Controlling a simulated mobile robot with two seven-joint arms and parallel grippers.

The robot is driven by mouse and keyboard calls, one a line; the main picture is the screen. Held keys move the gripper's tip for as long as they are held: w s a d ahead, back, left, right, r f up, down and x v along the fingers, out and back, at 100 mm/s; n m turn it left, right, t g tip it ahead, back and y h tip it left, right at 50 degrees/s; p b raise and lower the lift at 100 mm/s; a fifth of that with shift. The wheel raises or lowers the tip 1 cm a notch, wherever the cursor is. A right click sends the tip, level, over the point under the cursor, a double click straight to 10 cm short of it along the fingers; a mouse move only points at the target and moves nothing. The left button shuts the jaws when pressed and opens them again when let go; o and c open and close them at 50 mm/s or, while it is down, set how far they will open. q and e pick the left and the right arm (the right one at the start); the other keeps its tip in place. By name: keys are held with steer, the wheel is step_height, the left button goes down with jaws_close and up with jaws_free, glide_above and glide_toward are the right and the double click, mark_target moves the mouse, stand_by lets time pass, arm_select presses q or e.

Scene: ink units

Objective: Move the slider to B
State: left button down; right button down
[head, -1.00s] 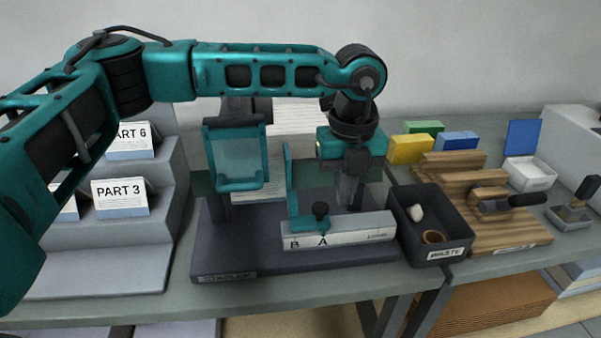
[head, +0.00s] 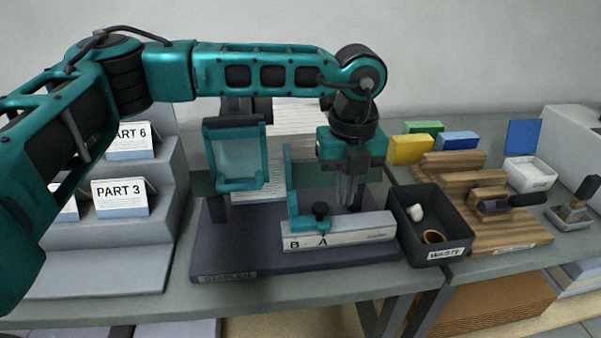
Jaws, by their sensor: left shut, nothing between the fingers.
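The slider is a teal piece with a black knob (head: 320,211). It sits on a pale rail (head: 352,232) along the front of the dark stapler base (head: 230,258). The rail is marked B at its left end and A just right of that. The knob stands above A, to the right of B. A teal upright plate rises from the slider's left side. My left gripper (head: 348,202) points down behind the rail, a little right of the knob and apart from it. It is shut and empty. My right gripper is not in view.
A teal-framed clear guard (head: 236,160) stands on the base behind and left of the slider. A dark waste bin (head: 408,213) holding small items stands close to the rail's right end. Grey steps with part cards (head: 120,198) are at left. The base's front strip is clear.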

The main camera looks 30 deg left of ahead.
arm_select(q)
steer(key=shift+f+b, duration=1.5)
steer(key=shift+f, duration=0.25)
steer(key=shift+a, duration=0.1)
